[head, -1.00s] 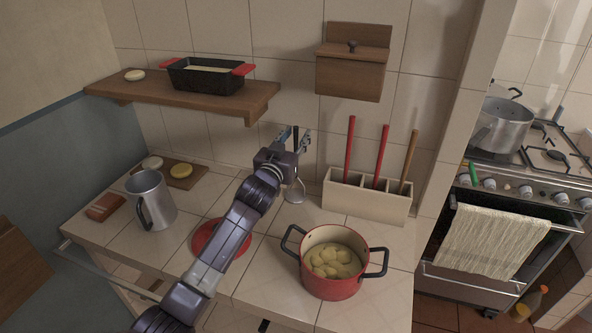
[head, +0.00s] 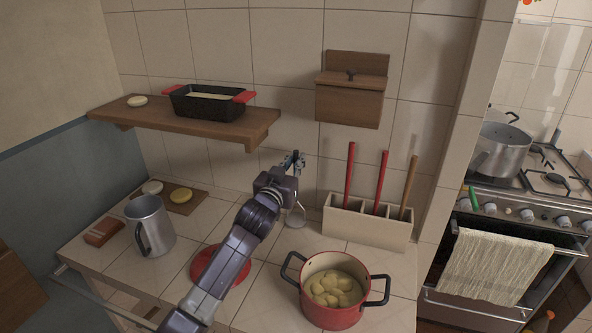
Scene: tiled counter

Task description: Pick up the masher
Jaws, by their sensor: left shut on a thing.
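My left gripper (head: 293,162) is near the tiled wall, to the right of the wooden shelf. Its fingers are closed around the dark upright handle of a utensil, which appears to be the masher. The metal lower end of the masher (head: 296,216) shows below the gripper, pointing down close to the wall at the back of the counter. Much of its shaft is hidden behind my gripper and wrist. My right gripper is not in view.
A beige holder (head: 366,229) with two red-handled tools and one wooden-handled tool stands to the right. A red pot (head: 333,316) of potatoes is in front. A metal jug (head: 150,228), a red plate (head: 238,274) and a small board (head: 172,207) are left. A shelf (head: 190,120) carries a black dish (head: 209,107).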

